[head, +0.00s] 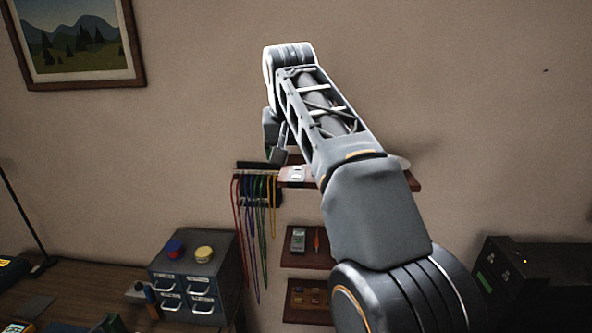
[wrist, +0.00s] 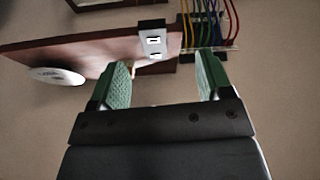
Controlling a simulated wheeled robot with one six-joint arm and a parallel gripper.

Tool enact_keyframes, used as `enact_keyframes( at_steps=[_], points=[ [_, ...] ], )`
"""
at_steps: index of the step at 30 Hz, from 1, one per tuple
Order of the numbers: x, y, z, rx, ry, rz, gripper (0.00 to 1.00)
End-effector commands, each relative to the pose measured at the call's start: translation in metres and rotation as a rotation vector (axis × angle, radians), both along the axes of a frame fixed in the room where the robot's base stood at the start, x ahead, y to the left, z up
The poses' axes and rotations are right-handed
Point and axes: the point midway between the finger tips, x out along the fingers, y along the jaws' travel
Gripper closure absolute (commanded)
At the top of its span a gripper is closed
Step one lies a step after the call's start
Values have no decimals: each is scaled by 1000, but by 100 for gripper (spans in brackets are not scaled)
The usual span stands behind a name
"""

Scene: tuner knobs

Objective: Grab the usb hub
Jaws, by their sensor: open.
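A small white and black box with ports, which looks like the usb hub (wrist: 152,41), sits at the end of a wooden shelf in the wrist view. In the head view the usb hub (head: 297,173) is a pale patch on the top wall shelf's left part. My gripper (wrist: 160,80) is open, with its two green-padded fingers apart and nothing between them. The hub shows beyond the fingertips, roughly in line with the gap. In the head view my gripper (head: 276,143) is near the wall, above the shelf's left end, partly hidden by my arm.
Coloured cables (head: 258,205) hang from a rack left of the shelf (head: 413,183). A white disc (wrist: 57,76) lies on the same shelf. Lower shelves (head: 307,261) hold small items. A drawer cabinet (head: 196,285) stands on the desk at left.

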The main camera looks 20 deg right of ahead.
Motion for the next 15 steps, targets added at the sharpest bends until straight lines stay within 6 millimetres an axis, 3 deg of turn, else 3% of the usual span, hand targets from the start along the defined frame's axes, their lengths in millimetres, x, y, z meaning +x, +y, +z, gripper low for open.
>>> enact_keyframes(
  at_steps=[3, 8, 11, 15],
  points=[
    [10, -8, 26, 3, -3, -54, 28],
    [14, -13, 42, 6, -6, -101, 28],
    [16, -16, 41, 8, -4, -116, 28],
    [22, -21, 21, 8, -3, -124, 28]
  ],
)
